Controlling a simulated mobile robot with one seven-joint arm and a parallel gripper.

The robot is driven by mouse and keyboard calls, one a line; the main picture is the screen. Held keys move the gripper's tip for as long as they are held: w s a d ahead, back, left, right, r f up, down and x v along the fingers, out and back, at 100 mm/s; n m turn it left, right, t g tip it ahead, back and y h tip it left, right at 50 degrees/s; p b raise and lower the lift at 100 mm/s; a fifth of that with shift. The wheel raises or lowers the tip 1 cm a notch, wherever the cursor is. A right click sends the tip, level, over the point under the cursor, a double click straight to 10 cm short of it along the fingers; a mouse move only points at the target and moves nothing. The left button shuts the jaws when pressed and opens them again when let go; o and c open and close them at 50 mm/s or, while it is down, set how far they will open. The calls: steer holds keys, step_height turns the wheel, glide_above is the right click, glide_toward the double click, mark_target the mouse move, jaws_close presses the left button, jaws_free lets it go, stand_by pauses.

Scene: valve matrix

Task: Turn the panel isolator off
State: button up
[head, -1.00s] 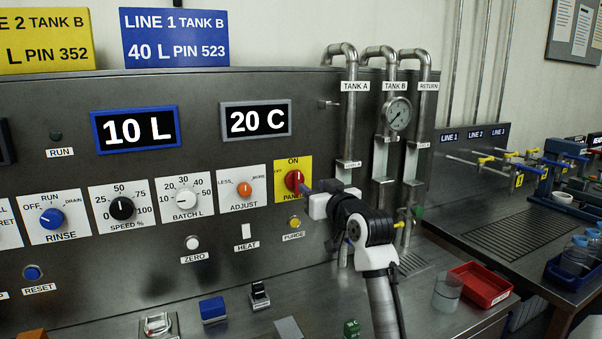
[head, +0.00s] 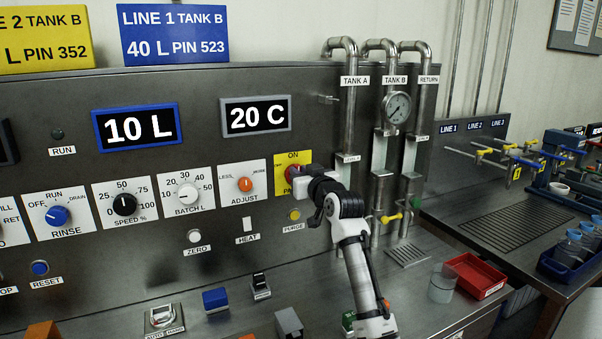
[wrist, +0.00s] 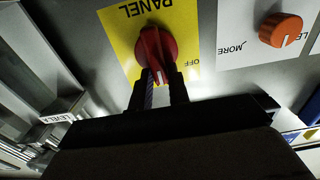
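The panel isolator is a red rotary knob (head: 292,172) on a yellow plate (head: 306,157), with ON above it in the head view. My gripper hides part of the knob and plate there. In the wrist view, which is upside down, the red knob (wrist: 154,48) shows a white mark at its lower end, pointing down the picture. The OFF label is to its right. My gripper (wrist: 159,88) has its two dark fingers apart, one on each side of the knob's lower end. The fingers look open, with a narrow gap. Contact cannot be told.
The orange ADJUST knob (head: 245,184) is just left of the isolator, and the yellow PURGE button (head: 294,215) is below it. Vertical steel pipes (head: 349,120) stand to the right. A red tray (head: 474,276) and a clear beaker (head: 442,284) stand on the bench at right.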

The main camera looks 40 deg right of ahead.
jaws_close()
steer(key=shift+f+n+b, duration=0.15)
steer(key=shift+n+b, duration=0.15)
steer(key=shift+b, duration=0.25)
steer(key=n+b, duration=0.4)
steer(key=n, duration=0.1)
steer(key=a+f+n+b, duration=0.1)
steer(key=n+b, duration=0.3)
steer(key=n, duration=0.2)
steer(key=a+n+b, duration=0.1)
steer(key=n+b, duration=0.3)
steer(key=n, duration=0.2)
steer(key=shift+w+f, duration=0.25)
steer(key=shift+f, duration=0.15)
steer(key=shift+n, duration=0.4)
steer(key=o, duration=0.5)
jaws_free()
